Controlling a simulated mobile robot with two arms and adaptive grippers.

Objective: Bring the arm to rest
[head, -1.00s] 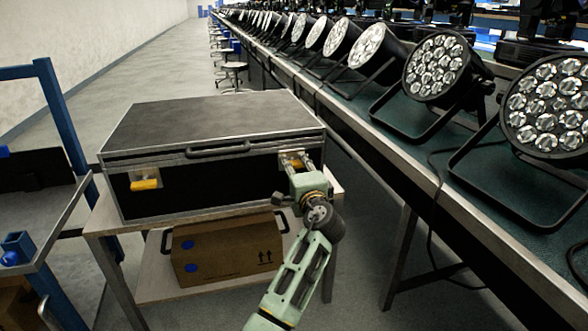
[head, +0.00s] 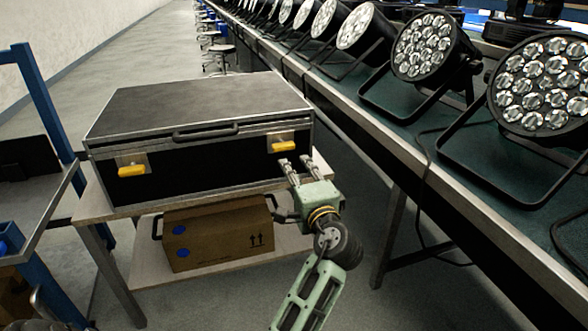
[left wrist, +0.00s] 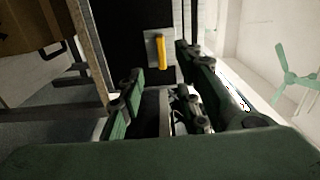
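My left gripper (head: 296,164) is in front of the right end of a black case (head: 200,158), just below and to the right of its right yellow latch (head: 284,146). Its two fingers are apart with nothing between them. In the left wrist view the open gripper (left wrist: 165,75) also shows, with a yellow latch (left wrist: 160,51) on the dark case front beyond the fingers. The case lid is down, and a left yellow latch (head: 131,171) shows on its front.
The case stands on a small table (head: 95,207) with a cardboard box (head: 218,232) on its lower shelf. A long bench (head: 440,185) with several par cans (head: 432,47) runs along the right. A blue-framed cart (head: 42,95) is at the left. Grey floor shows between table and bench.

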